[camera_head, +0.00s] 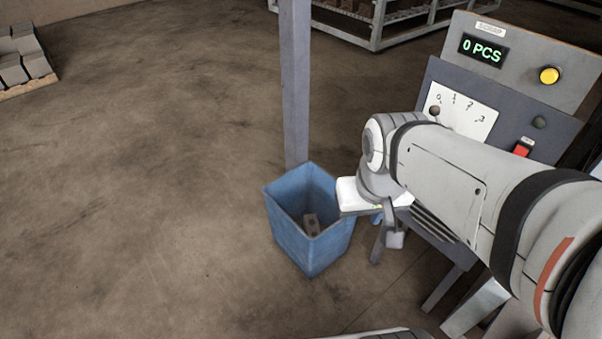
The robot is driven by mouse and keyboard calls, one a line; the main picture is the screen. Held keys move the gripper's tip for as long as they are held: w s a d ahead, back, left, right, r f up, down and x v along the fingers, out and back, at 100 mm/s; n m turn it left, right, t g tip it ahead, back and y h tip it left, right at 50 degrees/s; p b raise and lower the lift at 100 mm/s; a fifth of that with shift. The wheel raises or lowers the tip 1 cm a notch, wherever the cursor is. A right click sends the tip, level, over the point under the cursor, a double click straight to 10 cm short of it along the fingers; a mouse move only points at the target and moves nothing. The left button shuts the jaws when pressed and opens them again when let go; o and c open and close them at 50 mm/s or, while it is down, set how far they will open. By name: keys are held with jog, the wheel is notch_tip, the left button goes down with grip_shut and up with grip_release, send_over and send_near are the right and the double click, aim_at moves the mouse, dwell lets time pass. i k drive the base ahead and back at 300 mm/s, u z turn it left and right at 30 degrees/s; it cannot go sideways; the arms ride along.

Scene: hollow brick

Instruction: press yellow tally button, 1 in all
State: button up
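The yellow tally button (549,75) sits on the upper grey panel at the upper right, right of a green display (483,50) that reads "0 PCS". The label above the display is small and seems to read "SCRAP". My gripper (394,236) hangs at the end of my arm, below and left of the button and clear of it. It is beside the right rim of the blue bin. Its fingers are seen edge-on and partly hidden, so I cannot tell whether they are open or shut.
A blue bin (292,245) on the floor holds a small grey block (311,224). A grey post (295,80) stands behind it. A lower panel has a numbered white dial plate (461,112) and a red switch (522,148). Grey blocks (24,60) lie far left. Floor at left is clear.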

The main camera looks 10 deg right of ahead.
aim_at(548, 77)
jog(key=k, duration=0.95)
jog(key=z, duration=0.1)
jog(key=i, duration=0.5)
jog(key=u, duration=0.05)
